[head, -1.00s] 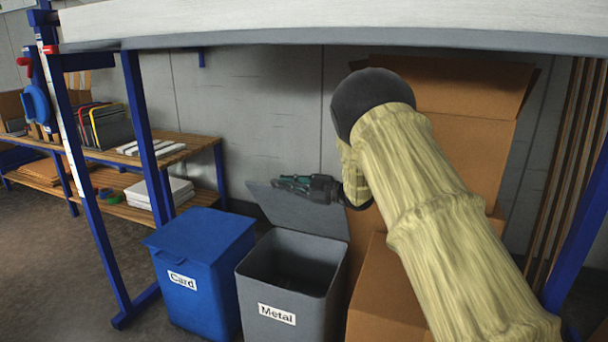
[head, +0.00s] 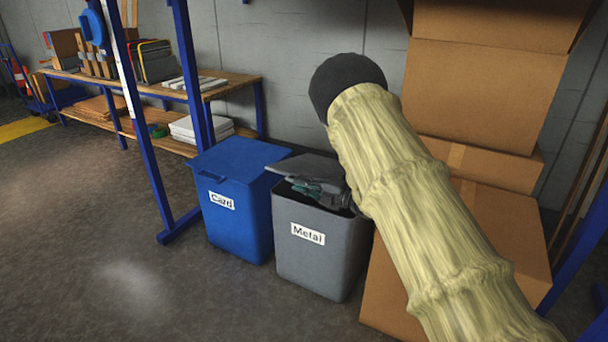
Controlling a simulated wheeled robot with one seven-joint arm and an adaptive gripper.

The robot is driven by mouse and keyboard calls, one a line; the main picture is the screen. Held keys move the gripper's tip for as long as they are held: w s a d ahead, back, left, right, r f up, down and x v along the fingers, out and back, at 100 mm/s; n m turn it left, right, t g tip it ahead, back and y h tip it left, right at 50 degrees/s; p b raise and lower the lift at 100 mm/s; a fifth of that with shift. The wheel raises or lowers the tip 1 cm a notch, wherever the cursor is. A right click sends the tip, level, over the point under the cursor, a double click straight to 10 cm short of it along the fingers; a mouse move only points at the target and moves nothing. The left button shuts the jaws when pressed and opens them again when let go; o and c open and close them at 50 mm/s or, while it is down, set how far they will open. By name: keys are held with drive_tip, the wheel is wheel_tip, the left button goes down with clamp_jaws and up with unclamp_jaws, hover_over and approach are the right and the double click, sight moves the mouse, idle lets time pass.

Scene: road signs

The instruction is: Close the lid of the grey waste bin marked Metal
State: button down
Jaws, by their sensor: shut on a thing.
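The grey waste bin (head: 322,250) marked Metal stands on the floor near the middle of the head view. Its grey lid (head: 306,166) is partly lowered and tilted over the opening, with a dark gap between it and the rim. My gripper (head: 303,188) is at the lid's near edge, just above the bin's opening, and is shut on the lid. The exact grip of the fingertips is too small to see clearly. My arm covers the bin's right rear corner.
A blue bin (head: 236,220) marked Card, with its lid down, stands close on the left. Cardboard boxes (head: 470,240) stand close on the right. A blue frame post (head: 150,140) and a wooden shelf unit (head: 235,86) are at the left. The floor in front is clear.

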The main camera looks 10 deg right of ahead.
drive_tip(key=shift+s+f, duration=0.1)
drive_tip(key=shift+f, duration=0.4)
drive_tip(key=c, duration=1.6)
unclamp_jaws()
drive_tip(key=shift+c, duration=0.2)
drive_tip(key=shift+s+d+f, duration=0.1)
drive_tip(key=shift+s+d, duration=0.05)
drive_tip(key=shift+o, duration=0.8)
drive_tip(key=v, duration=1.1)
drive_tip(key=shift+s+d, duration=0.2)
